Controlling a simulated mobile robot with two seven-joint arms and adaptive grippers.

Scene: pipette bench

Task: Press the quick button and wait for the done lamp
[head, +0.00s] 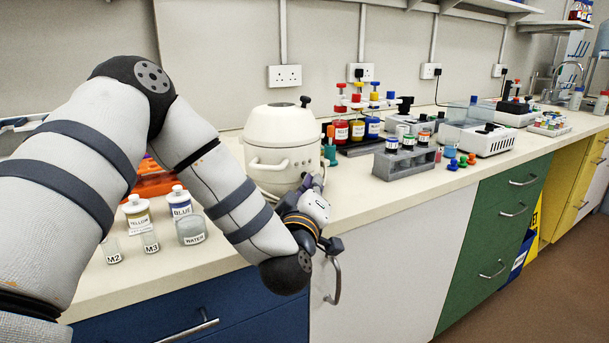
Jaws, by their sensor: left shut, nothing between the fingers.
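A cream, rounded machine (272,137) with a domed lid and a dark knob stands on the bench left of centre. My left arm reaches across in front of it from the left. My left gripper (316,183) is shut and empty, at the machine's lower right front. I cannot tell whether the fingertips touch it. The gripper and wrist cover part of the machine's lower front. I cannot make out the quick button or the done lamp. My right gripper is not in view.
Labelled jars, including yellow (138,212), blue (180,202) and water (191,231), stand left of the machine. A grey block with vials (405,160) stands to the right, with several coloured caps beside it. The bench front between the machine and block is clear.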

